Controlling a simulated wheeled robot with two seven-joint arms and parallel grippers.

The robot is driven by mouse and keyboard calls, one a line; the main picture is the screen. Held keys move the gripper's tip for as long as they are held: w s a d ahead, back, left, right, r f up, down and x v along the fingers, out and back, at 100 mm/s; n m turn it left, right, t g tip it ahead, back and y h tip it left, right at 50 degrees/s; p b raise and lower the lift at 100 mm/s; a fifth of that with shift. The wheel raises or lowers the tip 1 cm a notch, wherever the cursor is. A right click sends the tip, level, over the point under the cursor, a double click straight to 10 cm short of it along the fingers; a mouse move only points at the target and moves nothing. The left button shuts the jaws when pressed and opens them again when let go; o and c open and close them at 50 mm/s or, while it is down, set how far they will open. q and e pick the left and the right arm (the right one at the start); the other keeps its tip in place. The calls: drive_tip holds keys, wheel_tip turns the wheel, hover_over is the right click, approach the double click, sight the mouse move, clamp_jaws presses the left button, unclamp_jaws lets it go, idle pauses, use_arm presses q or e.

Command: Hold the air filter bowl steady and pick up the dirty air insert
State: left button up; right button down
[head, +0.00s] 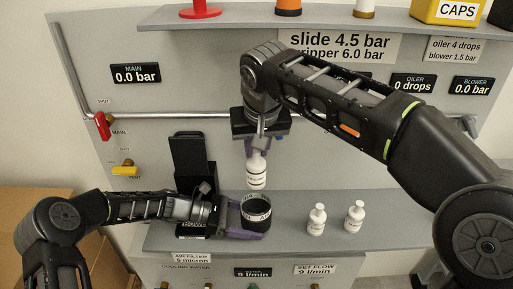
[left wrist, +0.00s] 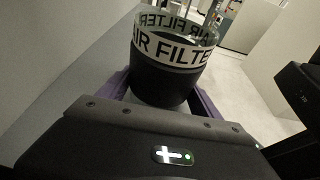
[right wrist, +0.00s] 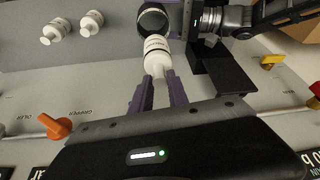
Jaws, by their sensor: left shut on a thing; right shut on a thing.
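The air filter bowl (head: 256,209) is a dark cup with a clear rim and a white "AIR FILTER" band, at the grey shelf. My left gripper (head: 243,222) is shut around it, and the bowl (left wrist: 165,75) stands between its purple fingers in the left wrist view. My right gripper (head: 257,147) points down and is shut on the top of a white bottle-shaped insert (head: 256,172). The insert hangs upright just above the bowl, clear of its rim. In the right wrist view the insert (right wrist: 157,55) shows a dark label band; I cannot read it or see dirt.
Two similar white pieces (head: 316,218) (head: 355,217) stand on the grey shelf (head: 400,225) to the right. A black stand (head: 190,160) is behind the left gripper. A red valve handle (head: 102,126) and a yellow handle (head: 124,171) stick out at the left.

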use_arm(q)
drive_tip(key=o, duration=1.1)
drive_tip(key=shift+c, duration=0.2)
drive_tip(key=shift+a, duration=0.1)
drive_tip(key=v, duration=1.2)
